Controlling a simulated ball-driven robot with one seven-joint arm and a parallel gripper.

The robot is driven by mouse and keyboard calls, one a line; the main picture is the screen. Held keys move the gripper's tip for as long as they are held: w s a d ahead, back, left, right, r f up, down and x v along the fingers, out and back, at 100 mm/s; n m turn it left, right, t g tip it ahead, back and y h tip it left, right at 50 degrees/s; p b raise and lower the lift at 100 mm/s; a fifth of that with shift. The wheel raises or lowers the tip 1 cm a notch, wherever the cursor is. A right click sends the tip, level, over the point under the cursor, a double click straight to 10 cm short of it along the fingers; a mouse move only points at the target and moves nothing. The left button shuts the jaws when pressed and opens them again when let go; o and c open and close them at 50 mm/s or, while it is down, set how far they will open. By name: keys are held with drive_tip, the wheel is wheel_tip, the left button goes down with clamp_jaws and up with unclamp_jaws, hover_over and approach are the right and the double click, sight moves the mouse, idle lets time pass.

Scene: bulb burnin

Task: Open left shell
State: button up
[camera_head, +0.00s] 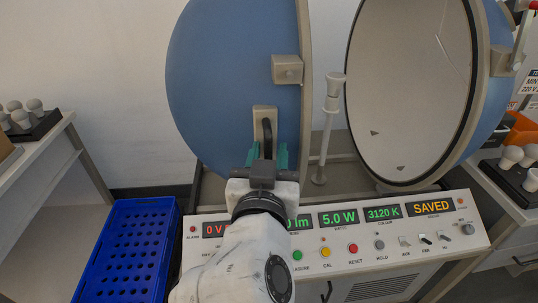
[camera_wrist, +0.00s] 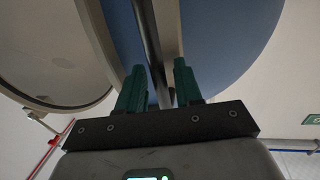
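The left shell (camera_head: 225,80) is a large blue half-sphere with a beige rim, behind the control panel. It stands apart from the right shell (camera_head: 410,85), whose pale inside faces me. A dark handle (camera_head: 267,128) sits on a beige plate on the left shell. My gripper (camera_head: 267,155) is at the handle's lower part, with green fingers on either side. In the wrist view, the dark handle bar (camera_wrist: 149,40) runs between the fingers (camera_wrist: 160,85), with a visible gap beside it, so the gripper looks open around the handle.
A white post (camera_head: 328,125) stands between the shells. The control panel (camera_head: 375,255) with lit displays lies in front. A blue crate (camera_head: 128,250) is at lower left. Side tables with bulbs on trays stand at left (camera_head: 45,150) and right (camera_head: 530,205).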

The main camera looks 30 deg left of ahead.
drive_tip(key=v, duration=1)
drive_tip(key=shift+s+d+b, duration=0.15)
drive_tip(key=shift+s+b, duration=0.25)
drive_tip(key=shift+b, duration=0.05)
drive_tip(key=w+d+f+m+g+h+p, duration=0.15)
drive_tip(key=d+f+g+h, duration=0.25)
drive_tip(key=d+f, duration=0.75)
drive_tip(key=w+d+f+m+g+h+p, duration=0.1)
drive_tip(key=w+d+f+g+h, duration=0.2)
drive_tip(key=d+f, duration=0.85)
drive_tip(key=s+d+f+m+g+p, duration=0.1)
drive_tip(key=s+d+f+g, duration=0.3)
drive_tip(key=s+d, duration=0.5)
drive_tip(key=s+d+f+m+g+p, duration=0.1)
drive_tip(key=s+d+f+g, duration=0.3)
drive_tip(key=s+d, duration=0.5)
drive_tip(key=s+f, duration=0.2)
drive_tip(key=s, duration=0.1)
drive_tip(key=shift+d+g, duration=0.3)
drive_tip(key=shift+d, duration=0.05)
